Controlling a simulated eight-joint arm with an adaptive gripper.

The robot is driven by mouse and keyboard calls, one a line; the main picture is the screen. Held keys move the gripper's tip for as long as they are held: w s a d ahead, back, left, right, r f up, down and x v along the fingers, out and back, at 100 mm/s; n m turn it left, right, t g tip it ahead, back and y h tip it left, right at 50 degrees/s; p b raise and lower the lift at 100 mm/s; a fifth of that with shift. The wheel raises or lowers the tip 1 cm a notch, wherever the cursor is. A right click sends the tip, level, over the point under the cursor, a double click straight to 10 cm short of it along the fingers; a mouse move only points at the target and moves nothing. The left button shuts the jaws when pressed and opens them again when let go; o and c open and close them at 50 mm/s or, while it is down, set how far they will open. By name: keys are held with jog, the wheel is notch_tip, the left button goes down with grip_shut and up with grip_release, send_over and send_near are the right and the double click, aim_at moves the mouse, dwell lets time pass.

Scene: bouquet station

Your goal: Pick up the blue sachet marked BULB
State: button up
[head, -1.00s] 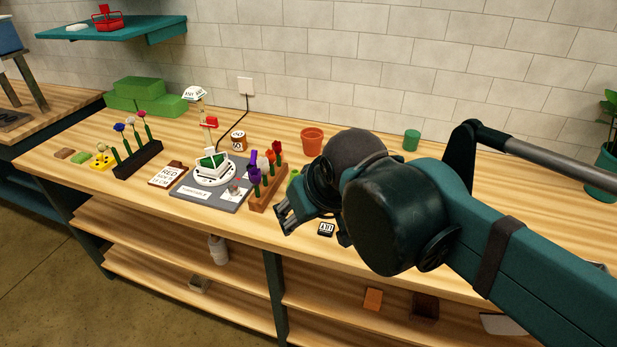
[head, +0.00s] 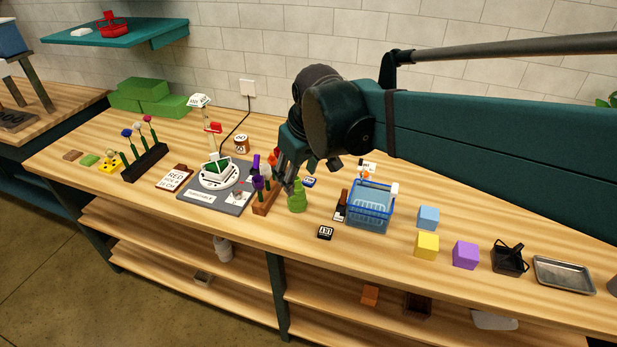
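A small blue packet with a pale label (head: 309,182) lies on the bench in the head view, right of the tulip rack. Its print is too small to read; it is the only blue packet I can make out. My gripper (head: 285,180) points down beside the tulips, left of the packet and apart from it in the picture. Its fingers are dark and partly lost against the flowers, so their opening is unclear. I see nothing held in it.
A blue basket (head: 369,208) stands to the right. A small black-and-white block (head: 325,232) lies near the front edge. Bare bench surrounds it.

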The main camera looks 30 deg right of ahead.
jog(key=w+d+n+g+p, duration=0.2)
jog(key=w+d+p, duration=0.25)
jog(key=w, duration=0.35)
jog(key=n+g+p, duration=0.2)
jog(key=n+p, duration=0.1)
jog(key=p, duration=0.7)
send_over(307, 180)
jog(key=f, duration=1.1)
jog(key=shift+d+f, duration=0.3)
jog(key=shift+f, duration=0.05)
jog(key=shift+f, duration=1.25)
jog(key=shift+a+f, duration=0.2)
jog(key=shift+f, duration=2.4)
jog(key=shift+c, duration=0.7)
